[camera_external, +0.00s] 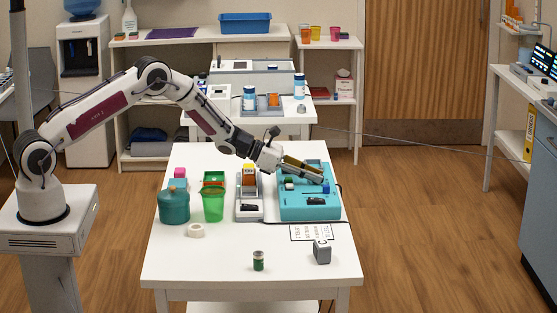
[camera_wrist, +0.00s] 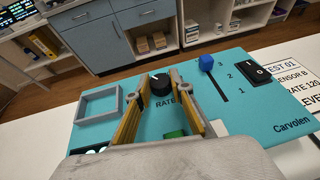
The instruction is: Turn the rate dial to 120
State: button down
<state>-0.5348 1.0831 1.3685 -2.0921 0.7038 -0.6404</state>
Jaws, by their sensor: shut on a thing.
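The teal panel (camera_external: 297,211) lies on the white table and fills much of the wrist view (camera_wrist: 235,112). Its black rate dial (camera_wrist: 160,85), with a white pointer mark, stands above the printed word RATE. My gripper (camera_wrist: 160,76) has its two yellow-brown fingers on either side of the dial and is shut on it. In the external view my gripper (camera_external: 316,177) reaches over the panel and the dial is hidden. I cannot read any scale numbers around the dial.
The panel also has a blue slider knob (camera_wrist: 207,63), a black rocker switch (camera_wrist: 254,73), a green button (camera_wrist: 174,134) and a grey square frame (camera_wrist: 97,104). A green cup (camera_external: 213,205) and a teal jar (camera_external: 174,207) stand left.

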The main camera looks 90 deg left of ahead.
jog(key=shift+a+m+g+h, duration=0.15)
jog(key=shift+m+g+h, duration=0.1)
jog(key=shift+m+h, duration=0.55)
jog(key=shift+a+m+g+h, duration=0.1)
jog(key=shift+m+g+h, duration=0.15)
jog(key=shift+m+h, duration=0.5)
jog(key=c, duration=1.8)
grip_release()
jog(key=shift+o, duration=0.2)
jog(key=shift+v, duration=3.75)
jog(key=shift+f, duration=0.1)
